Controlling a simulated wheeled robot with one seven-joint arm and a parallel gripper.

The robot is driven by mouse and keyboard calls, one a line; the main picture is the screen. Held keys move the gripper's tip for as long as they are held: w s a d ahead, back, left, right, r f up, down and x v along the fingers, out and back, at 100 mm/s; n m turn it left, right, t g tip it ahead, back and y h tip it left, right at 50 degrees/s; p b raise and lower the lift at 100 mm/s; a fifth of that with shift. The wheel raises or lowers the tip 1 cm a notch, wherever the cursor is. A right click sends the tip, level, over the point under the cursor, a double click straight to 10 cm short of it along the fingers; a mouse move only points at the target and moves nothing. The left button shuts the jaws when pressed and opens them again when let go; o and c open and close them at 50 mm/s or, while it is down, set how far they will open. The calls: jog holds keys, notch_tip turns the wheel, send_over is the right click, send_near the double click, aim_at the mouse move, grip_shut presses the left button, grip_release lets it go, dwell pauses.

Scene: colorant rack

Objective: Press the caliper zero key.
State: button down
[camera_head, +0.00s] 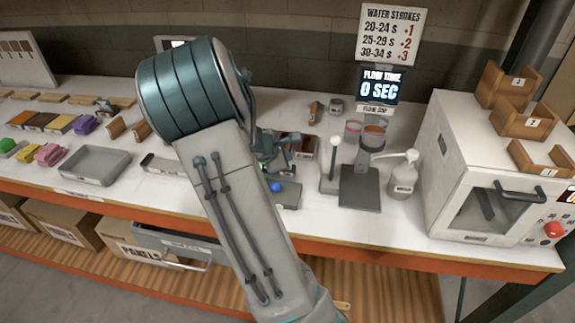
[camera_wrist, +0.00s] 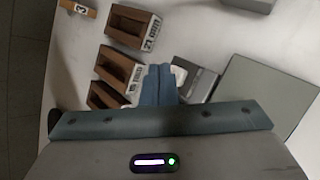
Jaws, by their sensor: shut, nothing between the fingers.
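My gripper (camera_wrist: 158,72) is shut and empty, its blue-grey fingers together in the wrist view. In the head view my gripper (camera_head: 276,168) is partly hidden behind my own arm, low over the middle of the bench. A pale and grey device (camera_wrist: 202,84) lies just right of the fingertips in the wrist view and is partly covered by them. I cannot tell whether it is the caliper, and no zero key can be made out. A long grey item with a dark end (camera_head: 160,164) lies left of my arm. Contact between the fingertips and anything below is unclear.
Brown open boxes with number labels (camera_wrist: 133,25) stand left of my fingers. A flat grey plate (camera_wrist: 265,95) lies to the right. A dark pad with a blue ball (camera_head: 276,187) sits near the bench's front edge. A stand with a white knob (camera_head: 333,145) is further right.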

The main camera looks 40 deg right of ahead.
jog(key=shift+f, duration=0.15)
jog(key=shift+f+b, duration=0.3)
jog(key=shift+b, duration=0.25)
jog(key=shift+f+b, duration=0.5)
jog(key=shift+b, duration=0.1)
dwell(0.7)
jog(key=shift+r, duration=0.15)
jog(key=shift+r+p, duration=0.7)
jog(key=shift+r, duration=0.1)
notch_tip(320, 180, up, 5)
jog(key=p, duration=0.4)
jog(key=shift+a, duration=0.1)
dwell(0.9)
